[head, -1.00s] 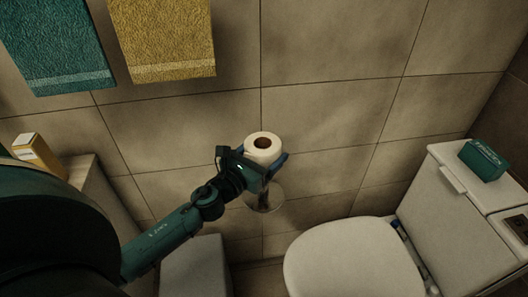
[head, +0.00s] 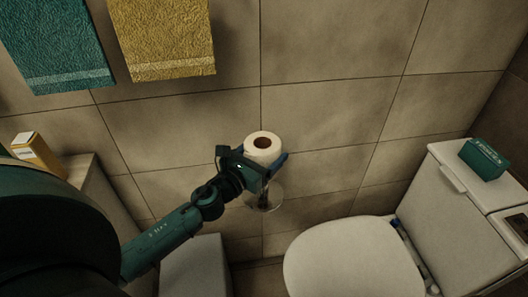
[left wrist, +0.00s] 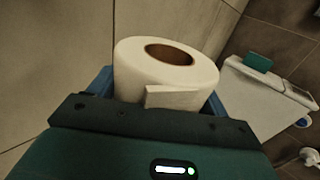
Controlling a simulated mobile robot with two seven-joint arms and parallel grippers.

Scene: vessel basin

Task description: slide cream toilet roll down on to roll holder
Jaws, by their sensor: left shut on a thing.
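The cream toilet roll (head: 263,150) is upright in my left gripper (head: 266,163), with its brown core opening facing up. In the left wrist view the roll (left wrist: 165,75) sits between the two blue fingers, a loose paper end hanging on the near side. The left gripper is shut on the roll. The roll holder (head: 268,197) shows below the roll, with a pale round plate and a dark upright part under the gripper. The gripper and roll hide its upper part, so I cannot tell whether the roll is around it. My right gripper is not in view.
The toilet (head: 345,262) stands to the right, with a green box (head: 484,160) on its cistern. A teal towel (head: 60,45) and a yellow towel (head: 165,38) hang on the tiled wall at upper left. A yellow and white box (head: 38,155) stands on a ledge at left.

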